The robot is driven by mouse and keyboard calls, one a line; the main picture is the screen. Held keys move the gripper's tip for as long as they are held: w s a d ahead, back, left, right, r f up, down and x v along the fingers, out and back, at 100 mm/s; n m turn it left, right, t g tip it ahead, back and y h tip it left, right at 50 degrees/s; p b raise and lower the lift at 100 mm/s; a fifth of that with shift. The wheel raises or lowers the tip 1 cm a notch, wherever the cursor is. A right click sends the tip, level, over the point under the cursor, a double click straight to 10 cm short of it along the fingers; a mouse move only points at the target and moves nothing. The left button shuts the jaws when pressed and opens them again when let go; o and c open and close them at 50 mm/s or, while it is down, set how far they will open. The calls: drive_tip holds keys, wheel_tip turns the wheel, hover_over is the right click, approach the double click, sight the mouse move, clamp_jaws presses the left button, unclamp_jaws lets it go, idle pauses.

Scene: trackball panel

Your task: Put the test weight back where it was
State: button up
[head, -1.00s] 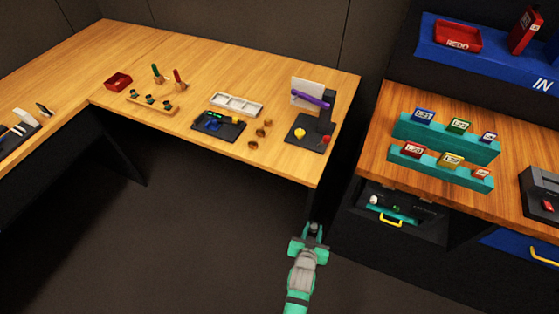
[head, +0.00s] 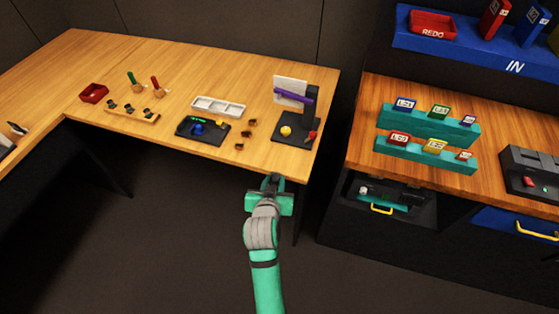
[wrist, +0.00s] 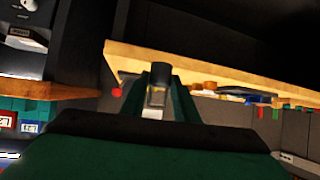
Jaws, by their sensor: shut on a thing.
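My gripper (head: 273,183) is in front of the wooden table's front edge, below its right part in the head view. In the wrist view my gripper (wrist: 158,85) is shut on a small grey, metallic-looking piece (wrist: 157,98), likely the test weight. Its shape is mostly hidden by the fingers, and it cannot be made out in the head view. On the table are several small brass-brown pieces (head: 248,133), a black panel with a blue ball (head: 197,128), and a black stand (head: 296,128) with a yellow knob and a purple bar.
The wooden table (head: 180,82) also holds a white compartment tray (head: 218,107), a red bin (head: 94,93) and a wooden rack (head: 131,112). At right, an open drawer (head: 388,198) juts out below a counter with teal card holders (head: 428,152). Floor between is clear.

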drive_tip(key=s+d+r+m+h, duration=0.15)
drive_tip(key=s+r, duration=0.25)
drive_tip(key=r, duration=0.8)
hover_over(280, 165)
drive_tip(key=shift+m+g+h, duration=0.25)
drive_tip(key=shift+g, duration=0.05)
drive_tip(key=f, duration=0.5)
drive_tip(key=s+f, duration=0.1)
drive_tip(key=f, duration=0.2)
drive_tip(key=shift+a+f, duration=0.1)
drive_tip(key=shift+f, duration=0.25)
drive_tip(key=shift+w+d+f, duration=0.2)
drive_tip(key=shift+w+f, duration=0.25)
drive_tip(key=shift+f, duration=0.2)
wheel_tip(280, 165, down, 2)
drive_tip(key=shift+f, duration=0.1)
drive_tip(key=shift+a+f, duration=0.1)
drive_tip(key=shift+f, duration=0.2)
drive_tip(key=shift+f, duration=0.15)
drive_tip(key=o, duration=1.1)
drive_tip(key=shift+c, duration=0.2)
